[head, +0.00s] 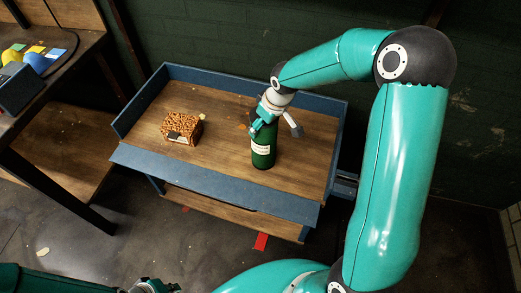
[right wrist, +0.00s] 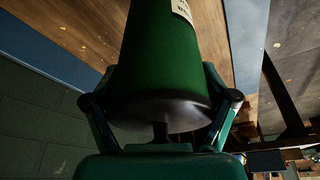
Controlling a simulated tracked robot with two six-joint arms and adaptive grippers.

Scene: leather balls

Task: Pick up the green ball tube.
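The green ball tube (head: 263,152) stands upright on the wooden tabletop, right of its middle, with a pale label on its side. My right gripper (head: 268,121) is at its upper end, pointing down. In the right wrist view the tube (right wrist: 163,65) fills the space between the right gripper's fingers (right wrist: 160,88), one on each side. I see no clear gap there, but the fingertips are partly hidden by the tube, so I cannot tell if they press on it. My left gripper (head: 155,287) is cut off by the bottom edge, away from the table.
The blue-edged table (head: 215,165) has a raised rim at the back and sides. A dark desk (head: 75,62) with coloured items stands at the left. Bare tabletop lies between box and tube.

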